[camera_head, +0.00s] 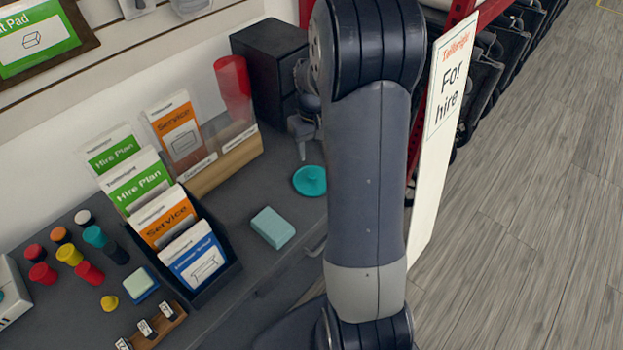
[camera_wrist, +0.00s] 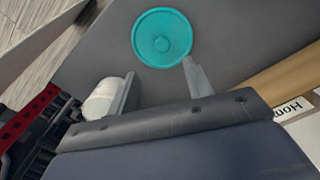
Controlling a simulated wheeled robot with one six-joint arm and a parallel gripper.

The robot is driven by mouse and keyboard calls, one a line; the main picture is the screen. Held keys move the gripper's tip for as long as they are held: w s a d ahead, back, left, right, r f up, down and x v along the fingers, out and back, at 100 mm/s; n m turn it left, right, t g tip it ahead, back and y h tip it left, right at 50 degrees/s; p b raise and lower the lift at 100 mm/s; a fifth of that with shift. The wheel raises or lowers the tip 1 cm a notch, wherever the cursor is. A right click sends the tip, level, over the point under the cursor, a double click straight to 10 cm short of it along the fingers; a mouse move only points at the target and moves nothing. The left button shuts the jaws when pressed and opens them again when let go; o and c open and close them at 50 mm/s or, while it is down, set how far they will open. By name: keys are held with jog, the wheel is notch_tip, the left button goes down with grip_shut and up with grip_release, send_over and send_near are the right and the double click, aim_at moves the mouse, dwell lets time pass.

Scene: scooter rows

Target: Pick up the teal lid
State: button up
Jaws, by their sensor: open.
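The teal lid (camera_head: 310,181) is a round disc with a small raised knob, lying flat on the dark grey counter to the left of my arm in the head view. It also shows whole in the wrist view (camera_wrist: 162,38), just beyond my fingertips. My gripper (camera_wrist: 160,78) is open and empty, its two fingers apart with the lid ahead of the gap, nearer the right finger. In the head view my gripper (camera_head: 304,138) is partly hidden behind my arm, close behind the lid. I cannot tell its exact height above the counter.
A pale teal block (camera_head: 272,228) lies on the counter in front of the lid. A leaflet holder (camera_head: 213,265), a wooden rack (camera_head: 225,165) and a dark drawer box (camera_head: 268,65) stand nearby. A "For hire" sign (camera_head: 440,130) stands right of my arm.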

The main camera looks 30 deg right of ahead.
aim_at(312, 174)
jog(key=f, duration=0.8)
jog(key=shift+s+a+f, duration=0.2)
jog(key=shift+a, duration=0.1)
jog(key=shift+c, duration=0.6)
jog(key=c, duration=0.9)
jog(key=shift+r, duration=0.1)
grip_shut()
